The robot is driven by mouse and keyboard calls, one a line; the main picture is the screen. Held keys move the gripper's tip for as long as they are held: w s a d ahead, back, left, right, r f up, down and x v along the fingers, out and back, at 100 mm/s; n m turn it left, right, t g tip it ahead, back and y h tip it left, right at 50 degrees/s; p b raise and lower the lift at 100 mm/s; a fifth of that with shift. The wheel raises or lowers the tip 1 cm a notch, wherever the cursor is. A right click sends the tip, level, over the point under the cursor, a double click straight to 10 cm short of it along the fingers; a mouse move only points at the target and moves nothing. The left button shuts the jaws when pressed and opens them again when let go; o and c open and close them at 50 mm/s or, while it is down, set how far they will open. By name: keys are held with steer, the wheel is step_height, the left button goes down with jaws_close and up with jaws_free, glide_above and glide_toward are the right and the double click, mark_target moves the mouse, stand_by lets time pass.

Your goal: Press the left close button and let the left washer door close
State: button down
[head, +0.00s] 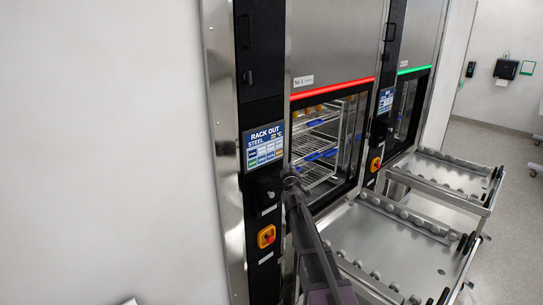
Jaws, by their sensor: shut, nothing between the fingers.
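The left washer (330,45) has a red light strip along the top of its opening. Its chamber is open to view, and a wire rack (316,145) with blue parts stands inside. A screen (264,145) reading "RACK OUT STEEL" is on the black panel to the left of the opening. Below it are a dark box-like fitting and an orange-yellow square with a red knob (266,236). My gripper (288,172) is shut and empty, just right of the panel below the screen. Whether it touches the panel cannot be told. The close button cannot be made out.
A roller table (390,250) stands before the left washer, and another (450,180) before the right washer (418,35), which has a green strip. A white wall (100,150) fills the left. Grey floor (505,250) is free at the right.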

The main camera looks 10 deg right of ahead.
mark_target(271, 156)
steer(key=shift+w+a, duration=0.1)
steer(key=shift+w+a, duration=0.65)
steer(key=shift+w, duration=0.3)
steer(key=shift+w+a, duration=0.7)
steer(key=shift+w, duration=0.3)
steer(key=shift+w+a, duration=0.65)
steer(key=shift+w, duration=0.3)
steer(key=shift+w+a, duration=0.5)
steer(key=shift+w, duration=0.1)
